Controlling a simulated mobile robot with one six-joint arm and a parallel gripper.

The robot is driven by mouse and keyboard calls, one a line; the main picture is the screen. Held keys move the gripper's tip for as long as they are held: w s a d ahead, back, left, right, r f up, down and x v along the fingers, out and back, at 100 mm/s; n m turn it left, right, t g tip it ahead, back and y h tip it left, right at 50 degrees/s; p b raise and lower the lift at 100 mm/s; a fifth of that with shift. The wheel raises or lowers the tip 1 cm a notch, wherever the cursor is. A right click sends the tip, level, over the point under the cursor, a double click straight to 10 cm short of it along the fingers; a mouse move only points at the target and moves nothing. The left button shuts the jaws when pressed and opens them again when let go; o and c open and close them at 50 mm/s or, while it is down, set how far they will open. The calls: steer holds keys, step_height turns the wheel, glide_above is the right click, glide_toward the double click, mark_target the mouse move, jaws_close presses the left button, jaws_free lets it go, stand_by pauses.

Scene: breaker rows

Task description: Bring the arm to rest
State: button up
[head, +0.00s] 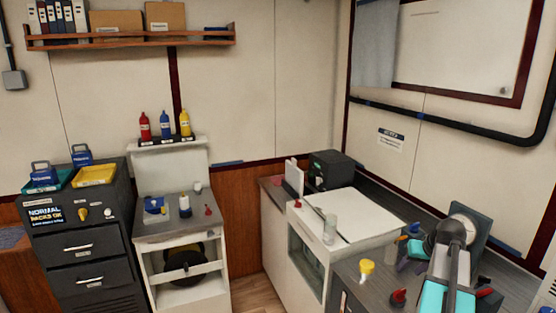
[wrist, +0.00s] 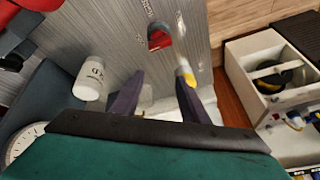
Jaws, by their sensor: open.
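My arm (head: 457,262), with teal and grey links, reaches over the dark worktop at the lower right of the head view. My gripper (wrist: 159,78) is open in the wrist view, its two dark purple fingers spread apart. Nothing is clearly held between them. A yellow-and-white piece (wrist: 186,73) shows right by the right fingertip; I cannot tell whether they touch. A red knob (wrist: 159,38) lies beyond the fingertips on the grey panel. A white bottle (wrist: 89,80) stands left of the left finger.
A yellow knob (head: 366,267) and a red knob (head: 398,297) sit on the worktop near my arm. A white-topped cabinet (head: 360,217) stands to its left, with a clear cup (head: 329,229). A round dial (wrist: 24,141) shows at lower left in the wrist view.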

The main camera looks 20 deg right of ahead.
steer(key=w+a+f+n+g+y, duration=0.1)
steer(key=w+a+f, duration=0.3)
steer(key=a, duration=0.5)
steer(key=w+a+f+n+g, duration=0.1)
steer(key=a+f, duration=0.5)
steer(key=a, duration=0.3)
steer(key=w+a+f+n+g+y, duration=0.1)
steer(key=w+a+f, duration=0.2)
steer(key=a+f, duration=0.35)
steer(key=s+a+f+n+g, duration=0.1)
steer(key=s+a+f, duration=0.15)
steer(key=a, duration=0.55)
steer(key=s+a+f+n+h, duration=0.15)
steer(key=a+f, duration=0.25)
steer(key=a, duration=0.4)
steer(key=s+a+f+g+y, duration=0.1)
steer(key=s+a+f, duration=0.25)
steer(key=a, duration=0.55)
steer(key=s+f+g+b, duration=0.2)
steer(key=s+f+b, duration=0.4)
steer(key=f, duration=0.6)
steer(key=s+f+g+b, duration=0.2)
steer(key=s+f+b, duration=0.5)
steer(key=s+f, duration=0.3)
steer(key=s+f+g+b, duration=0.1)
steer(key=s+f+b, duration=0.5)
steer(key=f, duration=1)
steer(key=s, duration=0.2)
steer(key=shift+s+g+b, duration=0.3)
steer(key=shift+s+g, duration=0.1)
